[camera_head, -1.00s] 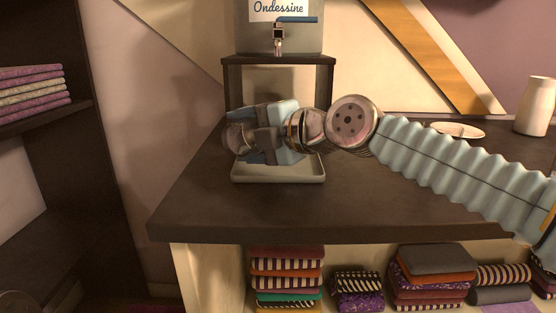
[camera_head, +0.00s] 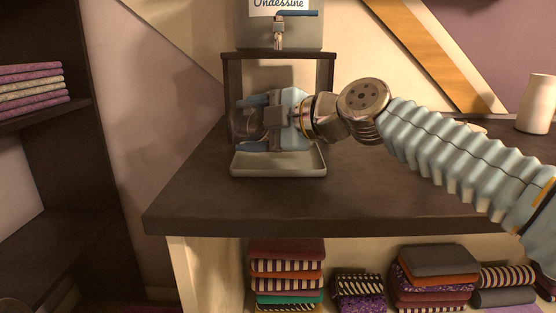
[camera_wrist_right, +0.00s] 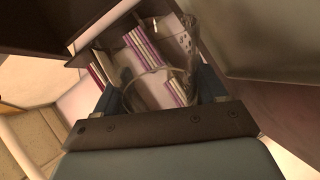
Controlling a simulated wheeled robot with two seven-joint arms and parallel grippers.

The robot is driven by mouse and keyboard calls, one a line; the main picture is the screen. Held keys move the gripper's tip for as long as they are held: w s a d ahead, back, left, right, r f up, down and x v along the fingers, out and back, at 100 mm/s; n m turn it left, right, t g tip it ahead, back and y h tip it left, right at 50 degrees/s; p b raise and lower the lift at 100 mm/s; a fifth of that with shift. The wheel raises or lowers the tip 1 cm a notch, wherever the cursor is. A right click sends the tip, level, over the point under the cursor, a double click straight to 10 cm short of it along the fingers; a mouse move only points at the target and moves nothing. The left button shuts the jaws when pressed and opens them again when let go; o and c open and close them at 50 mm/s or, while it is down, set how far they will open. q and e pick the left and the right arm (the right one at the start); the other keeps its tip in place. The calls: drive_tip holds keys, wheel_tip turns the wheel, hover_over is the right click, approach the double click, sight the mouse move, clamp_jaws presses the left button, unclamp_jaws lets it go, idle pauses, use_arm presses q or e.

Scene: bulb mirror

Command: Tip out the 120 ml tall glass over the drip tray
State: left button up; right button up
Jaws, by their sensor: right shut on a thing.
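My right gripper (camera_head: 252,124) comes in from the right and is shut on a clear tall glass (camera_head: 241,122). The glass is held above the drip tray (camera_head: 280,170), a shallow grey tray on the dark counter. In the right wrist view the glass (camera_wrist_right: 160,65) sits between the two blue fingers and is see-through, with shelf goods showing behind it. The glass looks tilted well over on its side in the head view. I cannot make out any liquid in it. My left gripper is not in view.
A grey dispenser (camera_head: 300,33) with a tap (camera_head: 279,40) stands on a dark stand (camera_head: 230,68) behind the tray. A white vase (camera_head: 538,103) stands at the far right of the counter (camera_head: 200,195). The counter's front is clear.

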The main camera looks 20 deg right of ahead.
drive_tip(key=d+m, duration=0.1)
drive_tip(key=w+r+m+y+b, duration=0.1)
drive_tip(key=m, duration=0.1)
drive_tip(key=shift+w+d+r+m, duration=0.2)
drive_tip(key=shift+d+m, duration=0.1)
drive_tip(key=shift+d, duration=0.1)
drive_tip(key=shift+w+d+r+m+g+y, duration=0.1)
drive_tip(key=shift+w+d+m+g+y, duration=0.25)
drive_tip(key=shift+m, duration=0.55)
drive_tip(key=shift+s, duration=0.1)
